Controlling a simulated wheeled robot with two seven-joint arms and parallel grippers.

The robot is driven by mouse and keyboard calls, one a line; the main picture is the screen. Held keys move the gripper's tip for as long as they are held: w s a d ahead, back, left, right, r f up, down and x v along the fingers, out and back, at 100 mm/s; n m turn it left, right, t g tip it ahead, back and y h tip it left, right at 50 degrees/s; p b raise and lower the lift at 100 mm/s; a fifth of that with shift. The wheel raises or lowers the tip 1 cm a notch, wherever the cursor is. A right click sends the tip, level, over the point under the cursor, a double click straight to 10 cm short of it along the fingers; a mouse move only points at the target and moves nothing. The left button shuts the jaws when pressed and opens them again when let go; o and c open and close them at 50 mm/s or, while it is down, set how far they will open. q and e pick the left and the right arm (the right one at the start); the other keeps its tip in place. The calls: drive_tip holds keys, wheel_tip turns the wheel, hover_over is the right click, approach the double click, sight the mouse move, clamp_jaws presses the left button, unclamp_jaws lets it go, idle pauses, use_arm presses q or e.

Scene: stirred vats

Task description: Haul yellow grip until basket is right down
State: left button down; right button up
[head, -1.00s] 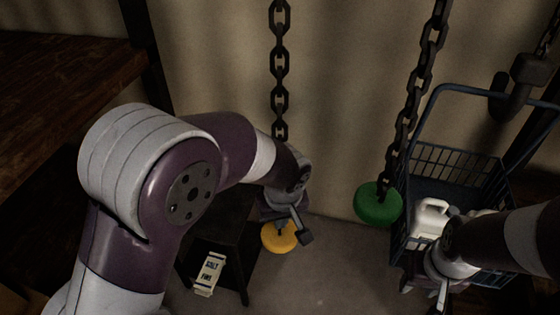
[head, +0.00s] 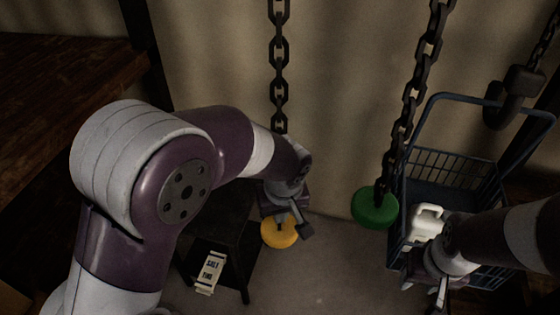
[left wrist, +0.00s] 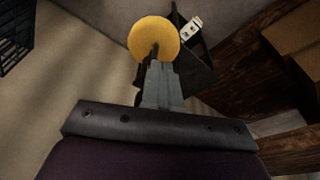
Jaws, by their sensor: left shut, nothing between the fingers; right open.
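The yellow grip (head: 277,234) is a round disc at the lower end of a dark chain (head: 279,75). My left gripper (head: 284,220) is shut and empty, right at the grip and covering its upper part. In the left wrist view the closed fingers (left wrist: 157,52) overlap the yellow disc (left wrist: 150,34); whether they touch it I cannot tell. The dark blue wire basket (head: 437,168) hangs at the right with a white jug (head: 427,221) in it. My right gripper (head: 438,298) is open, in front of the basket's lower part, which my arm partly hides.
A green disc (head: 376,208) hangs on a second chain (head: 411,110) between the yellow grip and the basket. A dark hook (head: 513,95) is above the basket. A small black stand (head: 222,238) with a labelled packet (head: 210,270) is lower left. A wooden shelf (head: 60,90) fills the upper left.

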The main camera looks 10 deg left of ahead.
wheel_tip(320, 180, up, 4)
drive_tip(key=p, duration=0.4)
idle(0.3)
idle(0.3)
